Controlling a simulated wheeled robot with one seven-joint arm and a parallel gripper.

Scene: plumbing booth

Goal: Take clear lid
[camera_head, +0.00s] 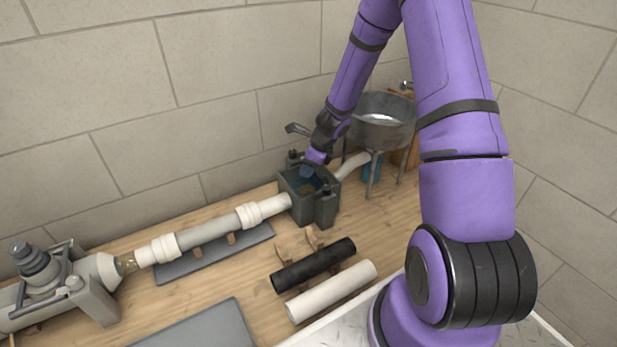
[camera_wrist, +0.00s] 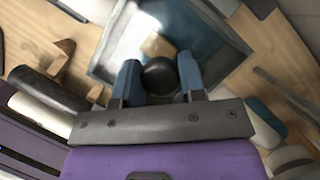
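The clear lid (camera_wrist: 213,43) is a see-through square plate with a round black knob (camera_wrist: 160,76) at its middle. It lies over the opening of a dark grey box (camera_head: 295,196), which stands on the bench in the head view. My gripper (camera_wrist: 160,70) is above the box with its two blue-grey fingers on either side of the knob, seemingly touching it. A tan block (camera_wrist: 157,45) shows through the lid. My gripper (camera_head: 309,168) and wrist hide part of the box top in the head view. I cannot tell whether the lid rests fully on the rim.
A white pipe (camera_head: 215,233) joins the box from the left. A metal basin (camera_head: 381,122) on legs stands behind right. A black tube (camera_head: 313,265) and a white tube (camera_head: 331,291) lie in front. Tiled walls (camera_head: 130,108) close off the back and right.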

